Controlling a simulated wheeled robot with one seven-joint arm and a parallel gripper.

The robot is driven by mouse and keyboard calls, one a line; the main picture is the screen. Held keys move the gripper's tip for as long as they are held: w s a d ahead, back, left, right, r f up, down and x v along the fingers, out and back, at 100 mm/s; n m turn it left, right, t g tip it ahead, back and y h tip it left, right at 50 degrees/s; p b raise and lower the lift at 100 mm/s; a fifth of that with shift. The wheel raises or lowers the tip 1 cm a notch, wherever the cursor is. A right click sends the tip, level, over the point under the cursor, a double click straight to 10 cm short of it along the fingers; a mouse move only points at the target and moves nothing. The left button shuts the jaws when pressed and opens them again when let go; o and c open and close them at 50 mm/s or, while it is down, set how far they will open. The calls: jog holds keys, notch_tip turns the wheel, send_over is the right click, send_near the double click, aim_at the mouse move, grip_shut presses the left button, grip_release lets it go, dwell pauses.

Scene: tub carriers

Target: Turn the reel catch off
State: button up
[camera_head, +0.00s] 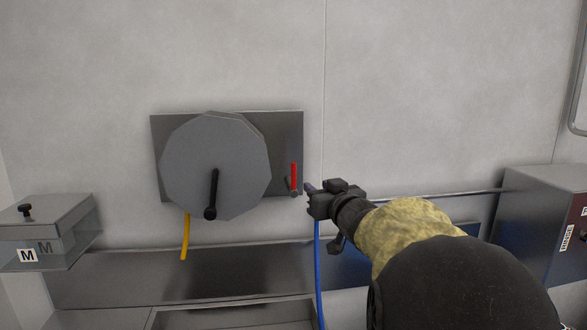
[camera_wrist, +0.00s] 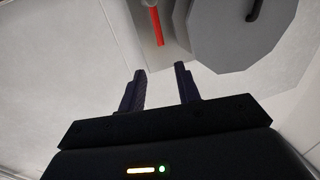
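The reel (camera_head: 215,165) is a grey many-sided drum on a metal backplate (camera_head: 286,125) fixed to the wall, with a black crank handle (camera_head: 213,190) on its face. The reel catch (camera_head: 294,174) is a small red lever standing upright on the plate, right of the drum. In the wrist view the red lever (camera_wrist: 155,24) shows beyond the fingertips, near the drum (camera_wrist: 240,35). My gripper (camera_head: 309,189) is just right of and slightly below the lever. In the wrist view my gripper (camera_wrist: 160,70) has its two fingers apart with nothing between them.
A yellow hose (camera_head: 185,237) hangs below the reel, and a blue hose (camera_head: 318,270) hangs below my gripper. A metal ledge (camera_head: 120,275) runs underneath. A clear box marked M (camera_head: 50,245) is at left; a grey cabinet (camera_head: 540,205) is at right. A rail (camera_head: 450,194) runs along the wall.

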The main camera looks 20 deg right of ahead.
aim_at(295, 168)
jog(key=w+p, duration=0.2)
jog(key=w, duration=0.3)
jog(key=w+d+p, duration=0.1)
jog(key=w, duration=0.5)
jog(key=w+p, duration=0.2)
jog(key=w, duration=0.4)
jog(key=shift+w+d+p, duration=0.2)
jog(key=shift+d+p, duration=0.05)
jog(key=shift+p, duration=0.1)
grip_shut()
